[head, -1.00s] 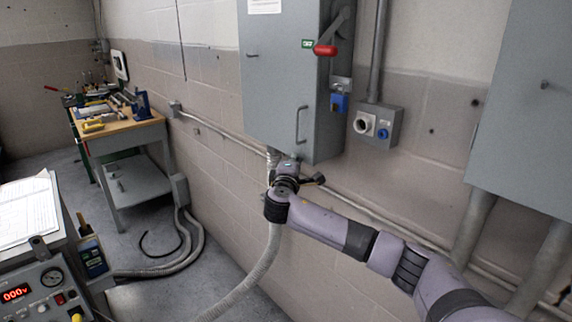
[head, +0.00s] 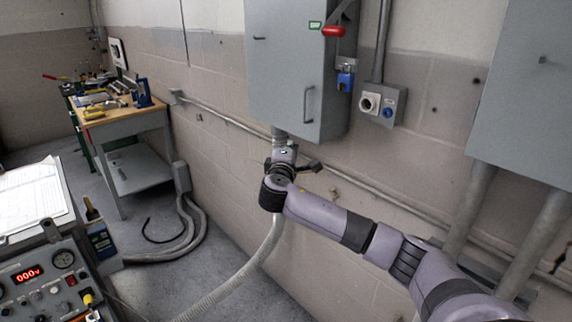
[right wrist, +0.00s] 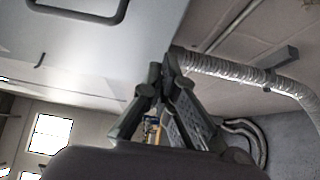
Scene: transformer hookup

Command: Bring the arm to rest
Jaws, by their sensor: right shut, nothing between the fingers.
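My right arm comes in from the lower right in the head view. Its gripper (head: 285,150) is just below the grey wall cabinet (head: 290,75), in front of the wall and the flexible conduit. In the right wrist view the gripper (right wrist: 155,80) shows its fingers drawn together with nothing held between them. The underside and door of the grey cabinet (right wrist: 100,50) fill the upper left of that view. I cannot tell from these views how near the fingers are to the cabinet. My left gripper is not in view.
A red-handled switch lever (head: 333,31), a blue padlock (head: 345,80) and a socket box (head: 380,103) are right of the cabinet. A workbench with tools (head: 125,118) stands at the back left. A meter panel (head: 45,285) is at the lower left. Grey floor lies between.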

